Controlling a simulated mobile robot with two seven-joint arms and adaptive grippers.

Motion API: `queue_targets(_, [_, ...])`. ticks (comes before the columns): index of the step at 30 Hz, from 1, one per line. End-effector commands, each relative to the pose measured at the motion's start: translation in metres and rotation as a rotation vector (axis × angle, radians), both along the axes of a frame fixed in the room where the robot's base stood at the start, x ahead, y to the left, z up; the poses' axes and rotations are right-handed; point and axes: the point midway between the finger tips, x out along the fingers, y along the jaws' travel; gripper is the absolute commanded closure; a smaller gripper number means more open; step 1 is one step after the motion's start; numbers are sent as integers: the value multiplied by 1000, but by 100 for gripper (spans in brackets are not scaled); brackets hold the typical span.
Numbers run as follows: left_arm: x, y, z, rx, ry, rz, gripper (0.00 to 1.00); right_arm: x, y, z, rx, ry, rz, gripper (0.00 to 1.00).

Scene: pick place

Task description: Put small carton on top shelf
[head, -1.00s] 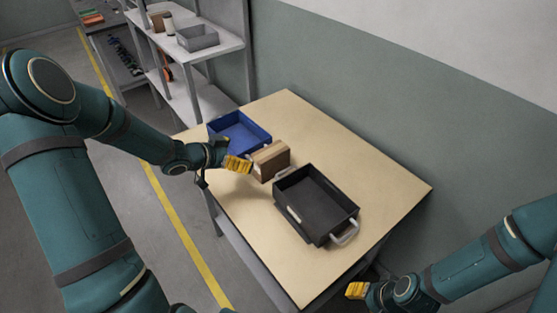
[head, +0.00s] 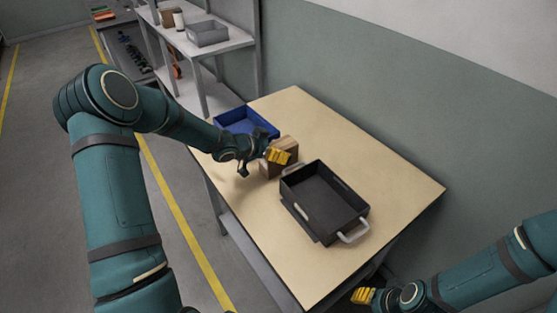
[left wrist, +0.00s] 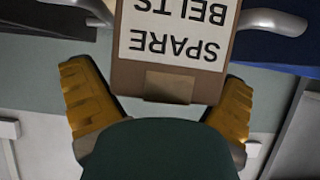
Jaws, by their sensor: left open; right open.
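The small brown carton (head: 291,145) stands on the table between the blue bin and the black tray. In the left wrist view it (left wrist: 181,48) carries a white label reading "SPARE BELTS", upside down. My left gripper (head: 278,156) is open and partly covers the carton in the head view. In the left wrist view its two yellow fingers (left wrist: 160,100) are spread to either side of the carton's near end; I cannot tell whether they touch it. My right gripper (head: 363,296) is open and empty, below the table's front right edge. The top shelf (head: 232,42) is at the back left.
The blue bin (head: 245,120) and the black handled tray (head: 325,207) flank the carton closely. The top shelf holds a grey bin (head: 207,33), a white container (head: 179,19) and a brown box (head: 166,18). The table's right part (head: 400,185) is clear.

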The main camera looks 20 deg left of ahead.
Motion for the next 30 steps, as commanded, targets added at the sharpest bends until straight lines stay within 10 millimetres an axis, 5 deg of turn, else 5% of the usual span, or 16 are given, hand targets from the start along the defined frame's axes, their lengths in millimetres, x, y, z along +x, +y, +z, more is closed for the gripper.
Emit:
queue_targets(10, [8,-5,-4,1,0,0,1,1,0,-3,0,-2,-1,53])
queue_targets(17, [7,-5,-4,1,0,0,78,1,0,-3,0,-2,-1,53])
queue_targets(30, [7,-5,4,2,0,-1,81,0,0,1,0,-1,0,53])
